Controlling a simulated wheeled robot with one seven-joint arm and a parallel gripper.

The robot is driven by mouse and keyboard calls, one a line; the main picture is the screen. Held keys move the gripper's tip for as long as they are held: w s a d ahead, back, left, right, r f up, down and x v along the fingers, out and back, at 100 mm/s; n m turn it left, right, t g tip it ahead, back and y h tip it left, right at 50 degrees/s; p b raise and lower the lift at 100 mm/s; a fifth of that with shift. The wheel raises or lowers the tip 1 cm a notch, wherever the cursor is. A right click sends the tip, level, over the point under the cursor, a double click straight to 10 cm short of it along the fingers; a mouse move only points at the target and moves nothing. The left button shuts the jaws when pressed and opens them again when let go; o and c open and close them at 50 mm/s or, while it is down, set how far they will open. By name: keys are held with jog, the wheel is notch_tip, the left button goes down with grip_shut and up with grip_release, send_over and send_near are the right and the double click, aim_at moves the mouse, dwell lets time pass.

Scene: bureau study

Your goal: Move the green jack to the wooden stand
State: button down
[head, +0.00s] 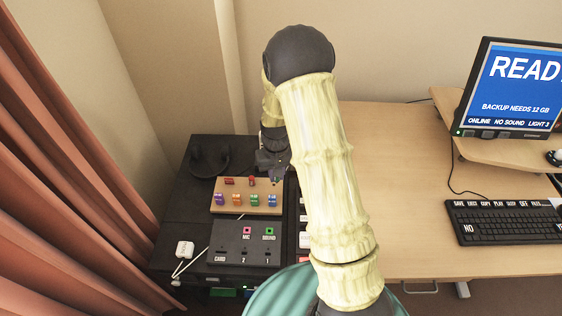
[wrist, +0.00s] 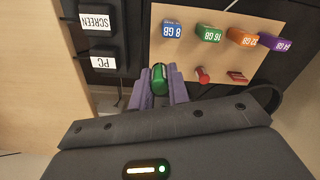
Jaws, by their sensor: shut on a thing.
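My gripper (wrist: 159,88) has two purple fingers and is shut on the green jack (wrist: 158,79), a small dark green plug between the fingertips in the wrist view. The wooden stand (wrist: 188,56) is a tan board just beyond the fingers, to the right of the jack. In the head view the stand (head: 240,189) lies on the black cabinet, and my gripper (head: 273,166) is above its back right end. The stand carries a red jack (wrist: 202,75) and a second red piece (wrist: 237,75).
Blue (wrist: 171,30), green (wrist: 209,33), orange (wrist: 241,38) and purple (wrist: 277,44) memory sticks stand on the board. A black panel with MIC (head: 246,230) and SOUND (head: 269,231) sockets is in front. Black blocks labelled SCREEN (wrist: 97,22) and PC (wrist: 103,62) are at left.

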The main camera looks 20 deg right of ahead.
aim_at(263, 187)
dwell(0.3)
jog(key=shift+w+r+n+p, duration=0.2)
jog(key=shift+w+n+p, duration=0.1)
jog(key=shift+p, duration=0.2)
jog(key=w+n+p, duration=0.2)
jog(key=n+p, duration=0.1)
jog(key=w+n+p, duration=0.1)
jog(key=shift+w+f+n, duration=0.25)
jog(key=shift+w+n, duration=0.1)
jog(key=shift+n, duration=0.05)
jog(key=shift+f+b, duration=1.85)
jog(key=shift+f, duration=1.05)
jog(key=shift+f+b, duration=0.75)
jog(key=shift+f, duration=0.6)
